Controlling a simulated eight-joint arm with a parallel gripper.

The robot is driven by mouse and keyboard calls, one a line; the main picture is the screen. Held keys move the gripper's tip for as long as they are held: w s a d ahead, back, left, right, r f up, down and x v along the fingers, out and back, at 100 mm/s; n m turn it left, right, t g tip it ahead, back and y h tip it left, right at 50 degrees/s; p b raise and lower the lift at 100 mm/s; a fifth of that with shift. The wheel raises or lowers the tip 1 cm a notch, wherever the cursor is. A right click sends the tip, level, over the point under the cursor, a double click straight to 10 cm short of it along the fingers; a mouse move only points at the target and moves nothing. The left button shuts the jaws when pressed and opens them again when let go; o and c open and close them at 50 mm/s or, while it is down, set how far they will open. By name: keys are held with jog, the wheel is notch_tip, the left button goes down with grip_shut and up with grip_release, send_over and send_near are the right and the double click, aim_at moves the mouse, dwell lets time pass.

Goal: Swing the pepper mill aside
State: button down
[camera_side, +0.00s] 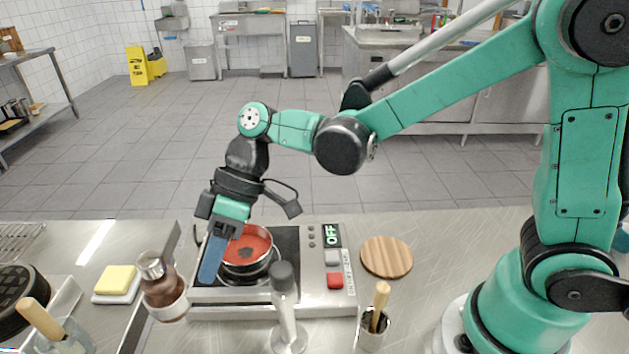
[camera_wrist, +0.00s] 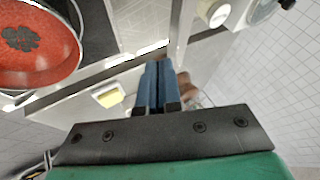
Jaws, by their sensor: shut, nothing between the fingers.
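The thing that looks most like the pepper mill is brown with a silver cap and a pale band (camera_side: 165,287). It stands on the counter left of the hob in the side view. In the wrist view a brown part of it (camera_wrist: 185,88) shows just right of the fingers, partly hidden. My gripper (camera_side: 210,265) points down over the hob's left edge, right of the brown thing. Its blue fingers (camera_wrist: 157,85) are shut and empty.
A red pan (camera_side: 248,248) sits on the hob close to my fingers. A slim grey-topped stand (camera_side: 285,310) is in front. A yellow sponge (camera_side: 115,279) lies left, a wooden board (camera_side: 387,257) right. A handled jar (camera_side: 374,332) stands front right.

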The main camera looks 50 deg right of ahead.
jog(key=shift+s+a, duration=0.1)
jog(key=shift+a, duration=0.05)
dwell(0.5)
jog(key=w+d+r, duration=0.3)
jog(key=d+r, duration=0.5)
jog(key=d, duration=0.1)
jog(key=s+d+f+m+t+h, duration=0.5)
jog(key=s+d+m+t+h, duration=0.1)
jog(key=d+m, duration=0.4)
jog(key=shift+s+t+h, duration=0.3)
jog(key=shift+t+h, duration=0.4)
jog(key=shift+t, duration=0.3)
